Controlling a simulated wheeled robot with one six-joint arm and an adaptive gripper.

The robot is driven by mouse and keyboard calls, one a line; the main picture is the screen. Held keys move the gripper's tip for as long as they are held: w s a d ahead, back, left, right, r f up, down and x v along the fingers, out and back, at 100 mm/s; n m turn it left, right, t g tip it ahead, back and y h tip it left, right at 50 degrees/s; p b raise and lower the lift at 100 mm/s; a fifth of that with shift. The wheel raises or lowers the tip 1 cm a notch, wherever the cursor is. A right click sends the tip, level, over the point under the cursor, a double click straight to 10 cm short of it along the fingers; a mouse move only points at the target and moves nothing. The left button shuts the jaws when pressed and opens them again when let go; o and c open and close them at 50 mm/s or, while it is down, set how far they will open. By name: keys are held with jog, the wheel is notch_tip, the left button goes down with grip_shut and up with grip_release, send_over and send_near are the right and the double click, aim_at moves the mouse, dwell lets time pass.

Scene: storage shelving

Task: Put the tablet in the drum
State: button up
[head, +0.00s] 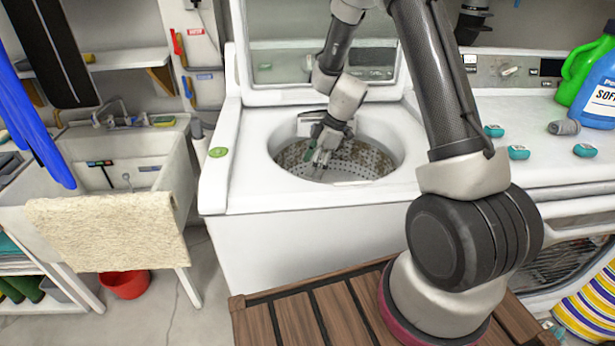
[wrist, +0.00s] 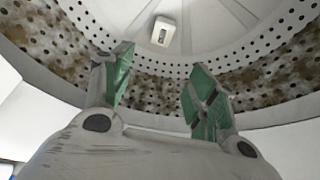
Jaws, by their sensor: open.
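My gripper (head: 320,160) reaches down into the open drum (head: 375,160) of the top-load washer. In the wrist view its two green-padded fingers (wrist: 160,82) are spread apart with nothing between them. The perforated, brown-stained drum wall (wrist: 275,78) curves around them. A small pale block with a grey mark (wrist: 163,32) lies on the ribbed drum floor, beyond the fingertips and apart from them. I cannot tell whether this block is the tablet. Three teal tablets (head: 518,152) (head: 494,130) (head: 585,150) lie on the dryer top to the right.
The washer lid (head: 290,65) stands raised behind the drum. A green round thing (head: 218,152) sits on the washer's left rim. A grey cap (head: 564,127) and a blue bottle (head: 598,95) stand on the dryer. A sink (head: 120,165) with a towel (head: 105,230) is at left.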

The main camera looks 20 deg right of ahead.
jog(key=s+d+r+m, duration=0.1)
jog(key=s+r+m, duration=0.15)
jog(key=r, duration=0.45)
jog(key=s+d+r+m+t+h, duration=0.1)
jog(key=s+d+r, duration=0.1)
jog(key=s+r, duration=0.3)
jog(key=s+d+r+m, duration=0.1)
jog(key=s+r+m, duration=0.1)
jog(key=r, duration=0.6)
jog(key=s+d+r+m+h, duration=0.1)
jog(key=s+d+r+m, duration=0.1)
jog(key=s, duration=0.4)
jog(key=s+d+r+m+t+h, duration=0.1)
jog(key=s+d+r+m, duration=0.1)
jog(key=s+r+m, duration=0.2)
jog(key=s+d+r+m+t+h, duration=0.1)
jog(key=s+d+r+m, duration=0.2)
jog(key=s, duration=0.7)
jog(key=shift+s+r+m+h, duration=0.2)
jog(key=shift+r+m+h, duration=0.1)
jog(key=shift+m, duration=0.35)
jog(key=shift+d, duration=0.1)
